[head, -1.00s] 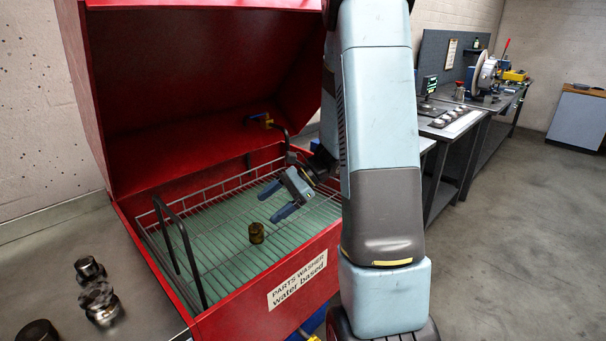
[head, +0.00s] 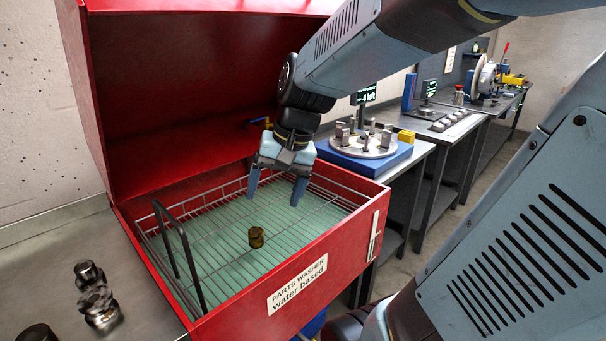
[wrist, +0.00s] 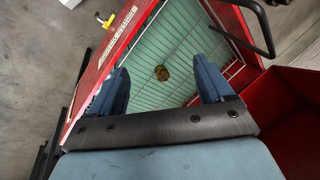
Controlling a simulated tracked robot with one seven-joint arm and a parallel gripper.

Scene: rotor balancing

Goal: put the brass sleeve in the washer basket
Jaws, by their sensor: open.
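The brass sleeve (head: 256,237) stands upright on the wire bottom of the washer basket (head: 213,194), inside the red parts washer (head: 345,247). In the wrist view the sleeve (wrist: 161,73) shows between and beyond my fingers, with clear space around it. My gripper (head: 278,190) is open and empty, pointing down above the back part of the basket. Its blue fingers also show in the wrist view (wrist: 163,88). The sleeve is apart from the fingers.
The washer's red lid (head: 190,75) stands open behind the basket. A dark basket handle (head: 178,250) rises at the left. Metal parts (head: 95,295) stand on the left counter. A blue balancing fixture (head: 365,150) sits on the bench to the right.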

